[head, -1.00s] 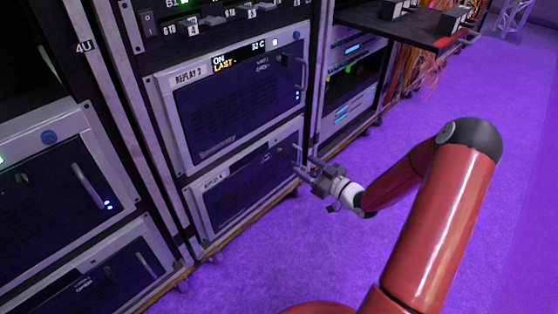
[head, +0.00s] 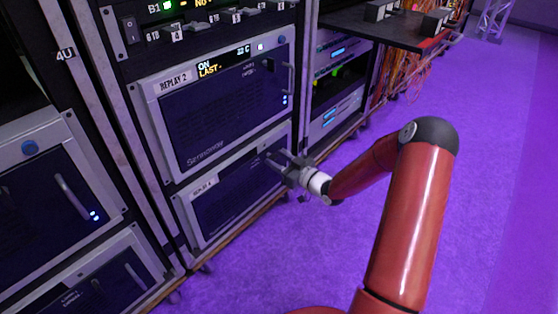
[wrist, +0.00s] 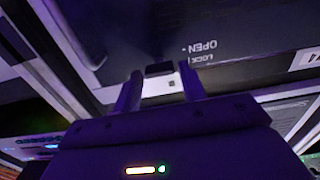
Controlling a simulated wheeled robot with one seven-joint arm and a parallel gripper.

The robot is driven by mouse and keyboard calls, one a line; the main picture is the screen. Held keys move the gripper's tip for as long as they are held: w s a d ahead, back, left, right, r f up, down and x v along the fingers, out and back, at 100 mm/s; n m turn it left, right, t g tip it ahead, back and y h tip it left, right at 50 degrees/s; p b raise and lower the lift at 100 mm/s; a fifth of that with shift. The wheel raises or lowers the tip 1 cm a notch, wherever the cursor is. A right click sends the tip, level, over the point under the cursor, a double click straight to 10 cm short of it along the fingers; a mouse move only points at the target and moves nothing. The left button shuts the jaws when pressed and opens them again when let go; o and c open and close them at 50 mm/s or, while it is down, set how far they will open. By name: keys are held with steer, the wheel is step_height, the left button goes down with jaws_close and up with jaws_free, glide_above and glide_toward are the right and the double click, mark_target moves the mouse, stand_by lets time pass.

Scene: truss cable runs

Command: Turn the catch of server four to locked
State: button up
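The server with a small label that seems to read REPLAY 4 (head: 235,195) is the lower unit in the middle rack. Its dark catch (wrist: 160,69) shows in the wrist view, near printed OPEN and LOCK marks (wrist: 201,52). The marks appear upside down there. My gripper (head: 277,156) is at the upper right of this server's front. In the wrist view my gripper (wrist: 162,82) has its fingers apart, with the catch between or just beyond their tips. I cannot tell whether they touch it. In the head view the catch is hidden by the fingers.
The REPLAY 2 server (head: 225,105) with its handle sits directly above. More servers (head: 60,205) fill the left rack. A dark shelf (head: 385,35) juts out at the upper right, with orange cables (head: 415,70) behind. Purple floor (head: 480,180) is open on the right.

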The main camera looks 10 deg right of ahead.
steer(key=c, duration=0.6)
steer(key=shift+c, duration=0.2)
steer(key=shift+m, duration=0.3)
steer(key=shift+m+p, duration=0.55)
steer(key=shift+m, duration=0.45)
steer(key=m+p, duration=0.1)
steer(key=m, duration=0.3)
steer(key=shift+w+d+m+p, duration=0.1)
steer(key=shift+d+m+p, duration=0.05)
steer(key=shift+m+p, duration=0.2)
steer(key=m+p, duration=0.1)
steer(key=m, duration=0.4)
steer(key=m+p, duration=0.1)
steer(key=m, duration=0.4)
steer(key=shift+f+m+p, duration=0.2)
steer(key=shift+m+p, duration=0.15)
steer(key=shift+p, duration=0.05)
